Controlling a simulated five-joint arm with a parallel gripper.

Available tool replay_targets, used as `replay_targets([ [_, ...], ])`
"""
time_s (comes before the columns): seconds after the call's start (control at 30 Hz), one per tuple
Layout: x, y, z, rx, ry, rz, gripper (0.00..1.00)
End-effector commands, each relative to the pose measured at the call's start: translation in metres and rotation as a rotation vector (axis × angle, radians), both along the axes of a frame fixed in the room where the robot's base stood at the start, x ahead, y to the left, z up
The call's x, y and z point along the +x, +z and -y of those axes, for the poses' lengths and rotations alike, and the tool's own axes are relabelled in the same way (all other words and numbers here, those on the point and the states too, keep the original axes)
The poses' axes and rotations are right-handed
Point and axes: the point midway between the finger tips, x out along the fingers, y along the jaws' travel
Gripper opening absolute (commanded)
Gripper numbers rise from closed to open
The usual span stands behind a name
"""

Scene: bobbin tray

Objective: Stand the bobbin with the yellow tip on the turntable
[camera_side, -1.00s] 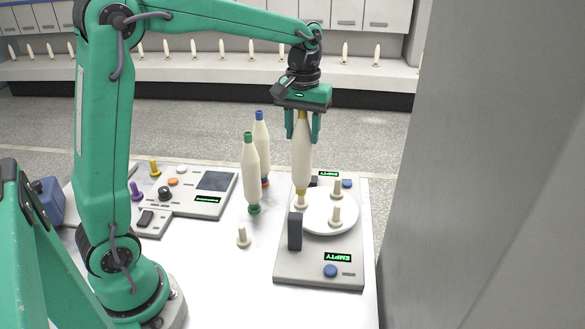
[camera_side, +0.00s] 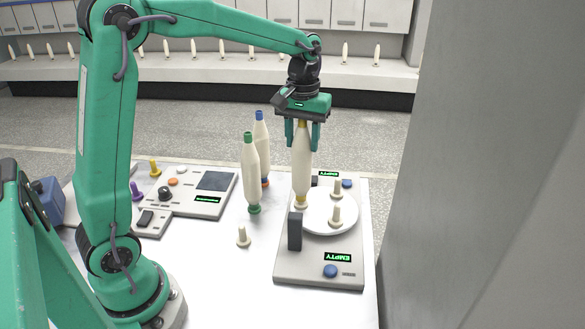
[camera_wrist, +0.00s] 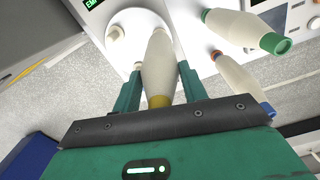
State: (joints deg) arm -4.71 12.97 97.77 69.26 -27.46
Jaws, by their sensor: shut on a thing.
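The bobbin with the yellow tip (camera_side: 302,165) is cream and upright, with its yellow tip between the fingers of my gripper (camera_side: 303,135). My gripper is shut on it from above. Its lower end is at the left part of the white turntable (camera_side: 325,225), at the spot where a peg stood in view; I cannot tell if it is fully seated. In the wrist view the bobbin (camera_wrist: 158,65) points away from my gripper (camera_wrist: 160,90) toward the turntable (camera_wrist: 118,58). Two cream pegs (camera_side: 336,214) on the turntable are bare.
A green-tipped bobbin (camera_side: 250,175) and a blue-tipped bobbin (camera_side: 261,145) stand left of the turntable. A dark post (camera_side: 295,231) rises at the turntable's front left. A loose cream peg (camera_side: 243,237) stands on the table. A control panel (camera_side: 205,203) lies further left.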

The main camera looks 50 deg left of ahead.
Motion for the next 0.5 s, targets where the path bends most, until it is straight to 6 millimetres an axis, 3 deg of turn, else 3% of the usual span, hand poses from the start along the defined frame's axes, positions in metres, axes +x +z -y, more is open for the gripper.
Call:
replay_targets([
  [0.5,-0.0001,-0.0089,0.0001,0.001,0.0,0.001,0.05],
])
